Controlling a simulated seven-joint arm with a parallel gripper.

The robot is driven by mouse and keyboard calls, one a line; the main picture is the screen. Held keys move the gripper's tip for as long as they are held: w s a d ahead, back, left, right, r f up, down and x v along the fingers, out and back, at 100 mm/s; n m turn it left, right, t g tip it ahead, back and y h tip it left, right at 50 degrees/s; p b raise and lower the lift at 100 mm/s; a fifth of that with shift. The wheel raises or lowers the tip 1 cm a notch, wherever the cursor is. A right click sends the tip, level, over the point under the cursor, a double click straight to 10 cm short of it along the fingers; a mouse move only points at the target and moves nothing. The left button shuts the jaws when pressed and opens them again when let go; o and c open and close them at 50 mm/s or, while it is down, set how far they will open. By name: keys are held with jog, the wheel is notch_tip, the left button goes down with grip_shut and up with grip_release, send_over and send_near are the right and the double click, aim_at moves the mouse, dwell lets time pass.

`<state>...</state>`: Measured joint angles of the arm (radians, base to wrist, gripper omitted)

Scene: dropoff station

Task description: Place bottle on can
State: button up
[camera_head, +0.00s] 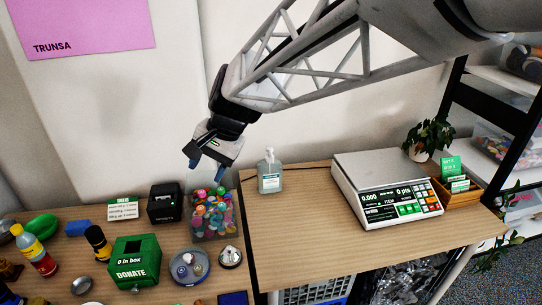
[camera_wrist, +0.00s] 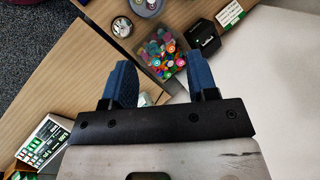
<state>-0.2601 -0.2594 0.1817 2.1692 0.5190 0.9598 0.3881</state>
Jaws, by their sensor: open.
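My gripper (camera_head: 208,166) is open and empty, raised above the back of the tables; its two blue fingers (camera_wrist: 160,75) stand apart in the wrist view. A small dark bottle with a yellow band (camera_head: 98,243) is beside the green donation box. A clear pump bottle (camera_head: 269,175) stands on the right table, to the right of and below my gripper. A low round metal tin (camera_head: 82,286) lies at the front left; I cannot tell whether it is the can.
A clear bin of colourful caps (camera_head: 212,219) stands below my gripper. A green donation box (camera_head: 135,262), a black box (camera_head: 165,203) and a round tray (camera_head: 189,267) crowd the left table. A scale (camera_head: 388,190) stands right. The right table's front left is bare.

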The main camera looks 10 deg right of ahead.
jog(key=s+d+f+n+t+h, duration=0.2)
jog(key=s+d+n+h, duration=0.2)
jog(key=s+d, duration=1.5)
jog(key=shift+s+d+f+n+h, duration=0.2)
jog(key=shift+s+d+n+h, duration=0.1)
jog(key=shift+d+h, duration=0.55)
